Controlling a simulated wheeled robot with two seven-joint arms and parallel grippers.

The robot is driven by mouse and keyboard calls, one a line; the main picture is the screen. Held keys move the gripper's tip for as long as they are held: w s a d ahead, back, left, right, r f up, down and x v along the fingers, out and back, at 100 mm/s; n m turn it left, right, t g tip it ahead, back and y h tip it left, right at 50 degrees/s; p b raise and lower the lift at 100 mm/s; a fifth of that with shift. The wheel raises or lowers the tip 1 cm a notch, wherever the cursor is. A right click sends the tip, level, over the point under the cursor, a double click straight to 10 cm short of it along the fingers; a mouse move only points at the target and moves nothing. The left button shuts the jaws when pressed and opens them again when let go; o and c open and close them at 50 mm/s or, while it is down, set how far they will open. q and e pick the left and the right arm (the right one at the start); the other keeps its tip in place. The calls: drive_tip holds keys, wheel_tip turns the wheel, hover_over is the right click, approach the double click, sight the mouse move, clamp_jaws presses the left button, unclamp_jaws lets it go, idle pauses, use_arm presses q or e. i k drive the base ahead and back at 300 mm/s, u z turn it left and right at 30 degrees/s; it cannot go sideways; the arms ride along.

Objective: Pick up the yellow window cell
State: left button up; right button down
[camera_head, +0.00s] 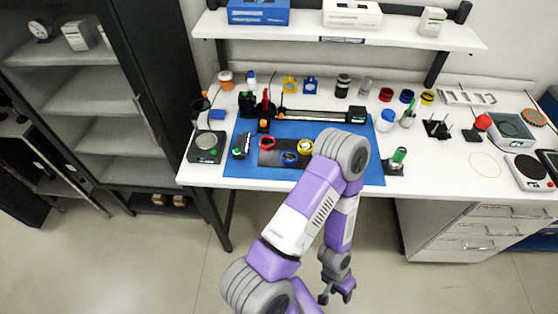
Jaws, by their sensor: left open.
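Several yellow things could be the window cell, and I cannot tell which at this size. A yellow ring (305,147) is on the dark plate on the blue mat, beside a blue ring (290,157) and a red ring (267,143). Another yellow ring (427,98) stands at the back right, and a yellow holder (290,84) stands at the back left. My left gripper (335,294) is open, low in front of the bench and well apart from them. Its arm rises close to the dark plate in the picture. My right gripper is not in view.
The blue mat (355,177) covers the bench's front middle. A white shelf (415,32) overhangs the back. Open floor lies in front.

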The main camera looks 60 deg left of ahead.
sight(305, 146)
drive_tip(key=k, duration=0.2)
drive_tip(key=u, duration=1.1)
